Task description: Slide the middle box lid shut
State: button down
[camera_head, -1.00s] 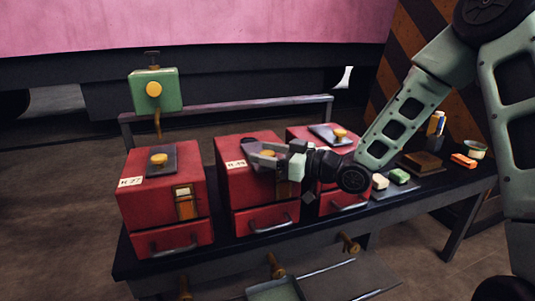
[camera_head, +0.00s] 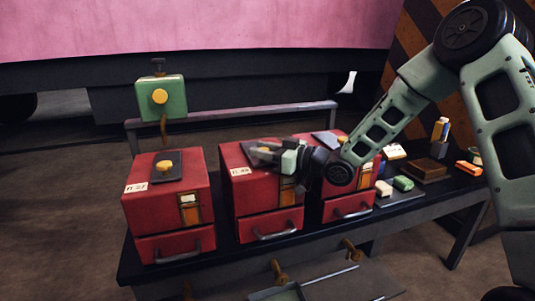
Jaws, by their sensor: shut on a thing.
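The middle red box (camera_head: 250,196) stands on the dark bench between two like boxes. Its dark lid plate (camera_head: 248,147) lies on top toward the back. My gripper (camera_head: 265,153) is over this lid, shut on its yellow knob, which is mostly hidden by the fingers. How much of the box's opening the lid covers cannot be told, as the gripper and wrist hide part of the top.
The left red box (camera_head: 150,210) has a lid with a yellow knob (camera_head: 165,166). The right red box (camera_head: 335,192) is close beside my wrist. A green lamp-like box (camera_head: 160,98) stands behind. Small blocks and a wooden tray (camera_head: 424,174) lie at the right.

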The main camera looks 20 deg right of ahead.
jog(key=shift+w+d+r, duration=0.1)
jog(key=shift+w+r, duration=0.05)
jog(key=shift+w, duration=0.05)
jog(key=c, duration=1)
grip_release()
jog(key=v, duration=1.7)
jog(key=shift+s+d+p, duration=0.1)
jog(key=shift+s+p, duration=0.05)
jog(key=shift+p, duration=0.2)
